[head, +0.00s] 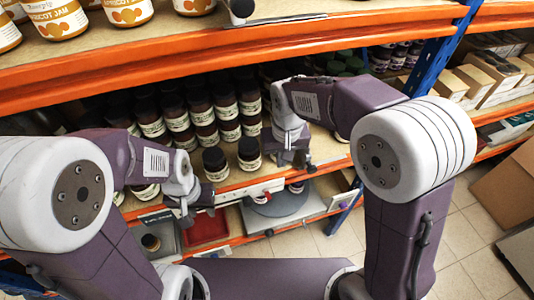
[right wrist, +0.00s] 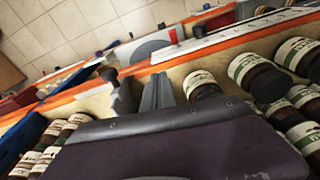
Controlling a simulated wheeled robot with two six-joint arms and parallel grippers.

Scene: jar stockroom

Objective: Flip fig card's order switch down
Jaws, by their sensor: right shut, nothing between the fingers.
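A pale card strip (head: 250,190) runs along the orange front edge of the middle shelf, below dark jars with cream labels. It also shows in the right wrist view (right wrist: 235,36), with a small red part (right wrist: 173,36) near its end that may be a switch. Its wording and the switch's position are too small to tell. My right gripper (head: 303,163) is shut and empty, over the shelf's front edge to the right of the strip. My left gripper (head: 188,214) is at the shelf edge near the strip's left part; its fingers are unclear.
Dark jars (head: 214,163) stand close behind the edge, between my grippers. Apricot jam jars (head: 125,10) stand on the shelf above. A blue upright (head: 440,50) rises at the right. A grey round device (head: 277,205) and a red tray (head: 205,230) sit below.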

